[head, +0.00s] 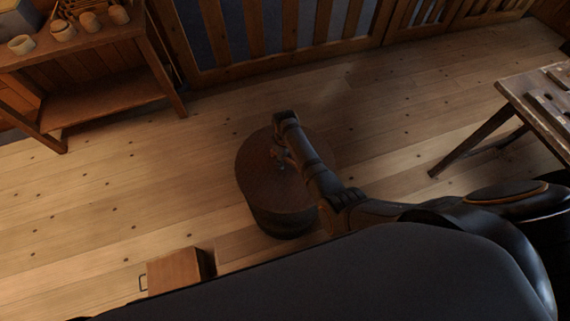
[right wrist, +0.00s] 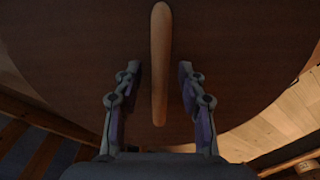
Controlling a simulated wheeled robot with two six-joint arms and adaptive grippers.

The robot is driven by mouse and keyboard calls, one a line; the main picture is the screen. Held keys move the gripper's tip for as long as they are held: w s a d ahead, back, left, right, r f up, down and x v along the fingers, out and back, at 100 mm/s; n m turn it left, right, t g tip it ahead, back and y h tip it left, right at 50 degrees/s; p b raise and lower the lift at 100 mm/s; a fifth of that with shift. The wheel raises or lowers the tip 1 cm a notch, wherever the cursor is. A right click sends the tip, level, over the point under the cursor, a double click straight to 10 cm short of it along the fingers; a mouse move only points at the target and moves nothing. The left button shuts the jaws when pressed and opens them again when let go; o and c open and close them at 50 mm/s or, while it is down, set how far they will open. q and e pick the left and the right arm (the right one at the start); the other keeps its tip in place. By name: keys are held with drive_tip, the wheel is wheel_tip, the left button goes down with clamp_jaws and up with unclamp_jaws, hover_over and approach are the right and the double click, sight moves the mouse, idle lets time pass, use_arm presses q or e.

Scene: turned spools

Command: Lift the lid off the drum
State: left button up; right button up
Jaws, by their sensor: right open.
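The drum (head: 280,224) stands on the plank floor in the middle of the head view, dark and round. Its brown round lid (head: 258,188) covers the top, and it also fills much of the right wrist view (right wrist: 70,50). A long pale wooden handle (right wrist: 160,45) runs across the lid. My right gripper (head: 281,158) is over the lid. In the right wrist view its two fingers (right wrist: 159,78) are open, one on each side of the handle, with gaps visible. My left gripper is not in view.
A wooden table (head: 95,40) with several cups stands at the upper left. A small wooden box (head: 173,271) sits near the drum at lower left. A workbench (head: 540,95) stands at right. A slatted wooden railing (head: 290,62) runs along the back. The floor left of the drum is clear.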

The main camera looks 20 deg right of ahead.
drive_tip(key=shift+f, duration=0.1)
idle(0.3)
clamp_jaws()
drive_tip(key=shift+w, duration=0.1)
